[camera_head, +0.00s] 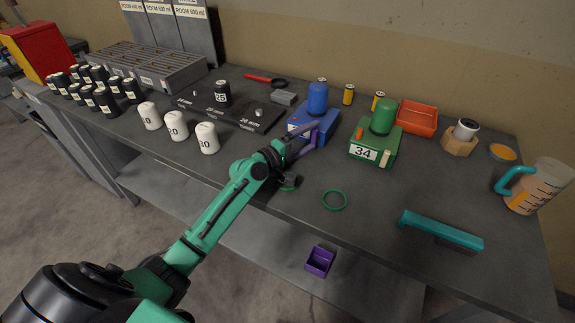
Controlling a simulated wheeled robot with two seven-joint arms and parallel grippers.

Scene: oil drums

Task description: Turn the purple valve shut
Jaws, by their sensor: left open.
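The purple valve (313,139) is a small upright lever on the front right of the blue drum's base (326,119). A blue drum (317,98) stands on that base. My left gripper (303,142) reaches in from the lower left on a green arm, with its fingers right at the valve. The fingers are open and partly cover the valve and the base front. I cannot tell whether they touch the valve. My right gripper is out of view.
A green drum (383,116) on a base labelled 34 stands to the right, with a cream lever (386,158). A green ring (334,200) and a teal bar (440,231) lie near the front edge. White canisters (176,126) stand to the left. A purple bin (320,261) is below the tabletop.

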